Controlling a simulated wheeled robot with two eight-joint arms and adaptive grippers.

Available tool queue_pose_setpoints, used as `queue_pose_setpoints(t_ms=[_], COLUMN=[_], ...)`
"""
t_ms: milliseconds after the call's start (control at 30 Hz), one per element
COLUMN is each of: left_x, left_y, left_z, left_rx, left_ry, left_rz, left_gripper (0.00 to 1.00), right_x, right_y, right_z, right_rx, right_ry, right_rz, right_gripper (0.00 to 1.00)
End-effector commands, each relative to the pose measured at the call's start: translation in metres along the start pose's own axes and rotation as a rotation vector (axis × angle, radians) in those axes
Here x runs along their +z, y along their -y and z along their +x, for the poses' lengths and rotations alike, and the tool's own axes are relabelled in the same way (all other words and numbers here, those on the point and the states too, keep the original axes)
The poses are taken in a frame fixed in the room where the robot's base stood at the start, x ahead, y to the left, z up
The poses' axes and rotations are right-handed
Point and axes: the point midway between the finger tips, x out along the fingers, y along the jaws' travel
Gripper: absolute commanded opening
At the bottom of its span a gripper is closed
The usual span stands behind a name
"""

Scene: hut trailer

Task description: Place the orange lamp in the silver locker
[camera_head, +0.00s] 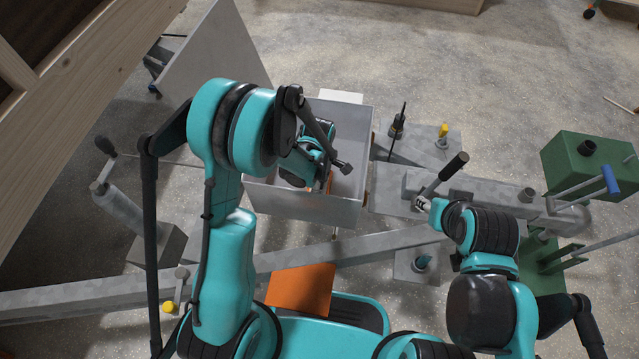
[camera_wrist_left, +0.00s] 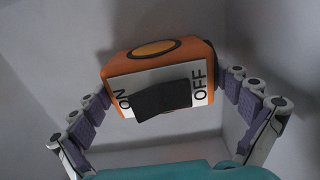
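The silver locker (camera_head: 364,160) is an open-topped box at the centre of the head view, its large lid (camera_head: 215,55) standing open at left. My left arm reaches down into it. My left gripper (camera_head: 322,184) is inside the locker, partly hidden by the arm. In the left wrist view the orange lamp (camera_wrist_left: 192,52), with a white ON/OFF face and black switch, sits between the two fingers of the left gripper (camera_wrist_left: 165,85). The fingers appear to press on its sides. Grey locker walls surround it. My right gripper (camera_head: 424,204) is beside a grey trailer part; its fingers are too small to read.
The grey trailer frame (camera_head: 350,249) crosses below the locker. A black-handled lever (camera_head: 448,172) rises near my right gripper. A green box (camera_head: 588,165) stands at right. A wooden structure (camera_head: 75,75) fills the upper left. The concrete floor (camera_head: 460,70) beyond is mostly clear.

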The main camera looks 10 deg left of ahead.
Motion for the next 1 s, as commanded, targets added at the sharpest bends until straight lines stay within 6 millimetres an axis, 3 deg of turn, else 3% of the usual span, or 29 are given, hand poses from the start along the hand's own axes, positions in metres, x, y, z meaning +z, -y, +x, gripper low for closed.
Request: queue_pose_setpoints(t_ms=[167,267,633,1000], left_x=[0.000,0.000,0.000,-0.004], left_y=[0.000,0.000,0.001,0.004], left_z=[-0.002,-0.013,-0.093,-0.137], left_rx=[0.000,0.000,0.000,0.024], left_ry=[0.000,0.000,0.000,0.003], left_rz=[0.000,0.000,0.000,0.060], left_gripper=[1.00,1.00,1.00,1.00], right_x=[0.000,-0.003,-0.024,-0.029], right_y=[0.000,0.000,0.000,0.000], right_z=[0.000,-0.004,-0.033,-0.041], right_rx=[0.000,0.000,0.000,0.000], right_ry=[0.000,0.000,0.000,0.000], right_rz=[0.000,0.000,0.000,0.000], right_gripper=[0.40,0.40,0.40,0.40])
